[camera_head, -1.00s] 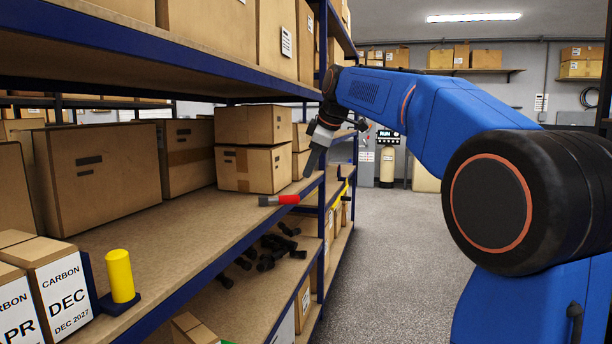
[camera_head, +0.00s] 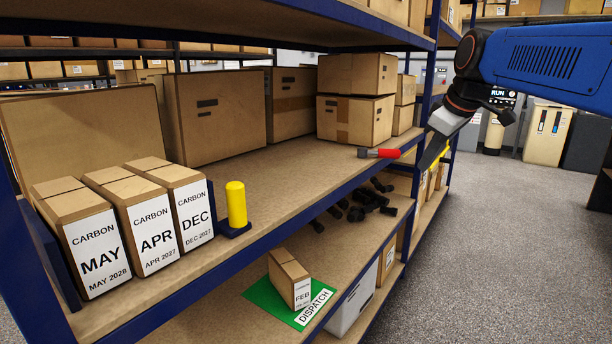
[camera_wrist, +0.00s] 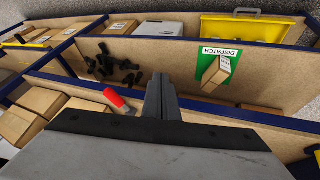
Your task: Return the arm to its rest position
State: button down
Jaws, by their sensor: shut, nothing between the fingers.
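My gripper (camera_head: 433,152) hangs at the front edge of the shelving, right of the red-handled tool, with its fingers pointing down. In the wrist view the fingers (camera_wrist: 162,97) are together with nothing between them. My blue arm (camera_head: 545,62) reaches in from the right edge of the head view. The arm's lower part is out of the picture.
Shelf posts and edges (camera_head: 425,90) stand close to my gripper. A red-handled tool (camera_head: 380,153) lies on the middle shelf. Carbon boxes (camera_head: 155,235) stand at left beside a yellow cylinder (camera_head: 237,203). A FEB box (camera_head: 290,278) sits on the green dispatch mat (camera_head: 262,294). The aisle floor (camera_head: 500,240) is clear.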

jog(key=s+f+m+g+h, duration=0.1)
jog(key=s+f+m, duration=0.7)
jog(key=s+f, duration=1.9)
jog(key=shift+s+f+m, duration=0.25)
jog(key=shift+s+m, duration=0.05)
jog(key=shift+s, duration=0.85)
